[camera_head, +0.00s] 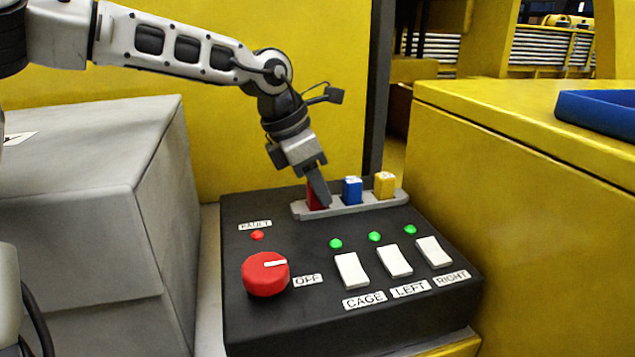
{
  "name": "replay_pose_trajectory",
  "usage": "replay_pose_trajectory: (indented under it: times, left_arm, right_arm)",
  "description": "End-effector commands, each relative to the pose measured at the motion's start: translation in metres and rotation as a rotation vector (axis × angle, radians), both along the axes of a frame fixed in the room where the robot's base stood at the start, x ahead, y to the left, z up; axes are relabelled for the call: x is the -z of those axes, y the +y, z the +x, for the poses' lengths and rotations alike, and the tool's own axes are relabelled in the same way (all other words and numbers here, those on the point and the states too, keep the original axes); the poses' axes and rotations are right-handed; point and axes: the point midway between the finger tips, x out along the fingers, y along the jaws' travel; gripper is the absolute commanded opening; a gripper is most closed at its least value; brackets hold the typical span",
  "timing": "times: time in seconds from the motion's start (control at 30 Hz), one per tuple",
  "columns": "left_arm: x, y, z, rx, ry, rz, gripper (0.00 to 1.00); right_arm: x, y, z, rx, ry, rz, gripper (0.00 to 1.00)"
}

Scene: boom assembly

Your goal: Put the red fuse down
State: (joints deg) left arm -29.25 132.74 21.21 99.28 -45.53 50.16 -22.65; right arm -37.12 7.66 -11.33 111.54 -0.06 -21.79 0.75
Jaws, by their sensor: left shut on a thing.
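My left gripper (318,190) points down at the left end of the grey fuse holder (372,202) on the black control box. It is shut on the red fuse (313,196), whose red side shows beside and behind the fingers. The red fuse is at the holder's left place; its lower end is partly hidden, so I cannot tell how deep it sits. A blue fuse (352,189) stands upright in the middle place and a yellow fuse (384,185) in the right place. My right gripper is not in view.
The black box (300,325) carries a red knob (265,274) by the OFF label, a red fault light, three green lights and three white switches (394,261). A grey case (90,200) stands left. A yellow cabinet (540,220) with a blue tray (600,112) stands right.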

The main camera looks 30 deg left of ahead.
Motion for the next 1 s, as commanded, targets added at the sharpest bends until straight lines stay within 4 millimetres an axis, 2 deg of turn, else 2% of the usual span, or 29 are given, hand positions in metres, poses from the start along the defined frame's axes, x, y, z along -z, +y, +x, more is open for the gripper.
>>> replay_pose_trajectory:
  times: [0.17, 0.2, 0.27, 0.3, 0.57, 0.67, 0.7, 0.77, 1.0]
  left_arm:
    - [0.004, 0.000, 0.000, 0.000, 0.000, 0.000, 0.03]
    - [0.004, 0.000, 0.000, 0.000, 0.000, 0.000, 0.28]
    - [0.003, 0.000, 0.000, 0.000, 0.000, 0.000, 0.44]
    - [0.003, 0.000, 0.000, 0.000, 0.001, 0.001, 0.47]
    - [0.002, 0.000, 0.000, 0.000, 0.001, 0.001, 0.47]
    - [-0.004, 0.000, 0.000, 0.000, 0.000, 0.000, 0.47]
    - [-0.007, 0.002, -0.001, -0.001, -0.003, 0.000, 0.47]
    - [-0.015, 0.004, -0.004, -0.002, -0.005, 0.000, 0.47]
    - [-0.064, 0.017, -0.019, -0.001, -0.007, 0.001, 0.47]
  right_arm:
    - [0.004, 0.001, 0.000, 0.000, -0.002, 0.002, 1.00]
    - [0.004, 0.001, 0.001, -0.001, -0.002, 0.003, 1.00]
    - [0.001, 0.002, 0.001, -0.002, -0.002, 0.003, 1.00]
    - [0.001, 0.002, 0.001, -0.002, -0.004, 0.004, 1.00]
    - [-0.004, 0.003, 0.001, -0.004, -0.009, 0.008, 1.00]
    - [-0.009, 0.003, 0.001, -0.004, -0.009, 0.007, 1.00]
    - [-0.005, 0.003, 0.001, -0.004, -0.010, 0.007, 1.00]
    - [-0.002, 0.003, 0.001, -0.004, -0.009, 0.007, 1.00]
    - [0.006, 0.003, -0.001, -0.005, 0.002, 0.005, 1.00]
